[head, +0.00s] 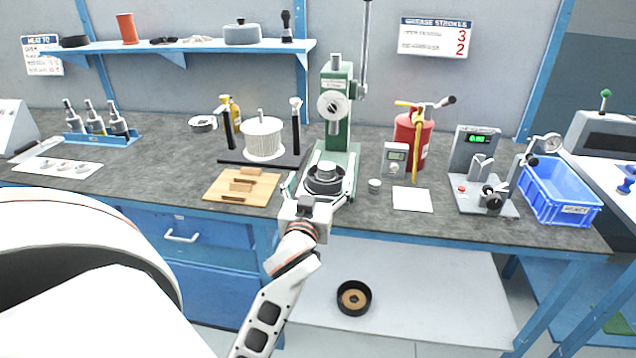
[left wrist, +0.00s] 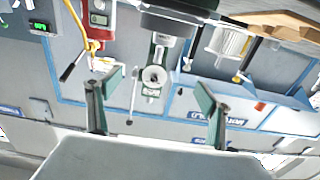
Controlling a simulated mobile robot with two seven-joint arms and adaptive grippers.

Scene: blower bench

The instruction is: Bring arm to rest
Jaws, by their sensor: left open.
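My left gripper (head: 318,193) is in front of the green arbor press (head: 336,120) in the head view, at the bench's front edge. Its arm comes up from the lower left. In the left wrist view the two fingers of the left gripper (left wrist: 158,95) stand wide apart with nothing between them. The press (left wrist: 155,75) shows beyond them, upside down. A dark round part (head: 323,178) sits on the press base, just behind the gripper; I cannot tell whether the gripper touches it. My right gripper is in neither view.
A wooden board (head: 215,187) and a white ribbed cylinder (head: 262,138) stand left of the press. A small meter (head: 394,160), a red grease canister (head: 425,135), a gauge stand (head: 478,165) and a blue bin (head: 560,190) stand right. A black ring (head: 354,297) lies on the lower shelf.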

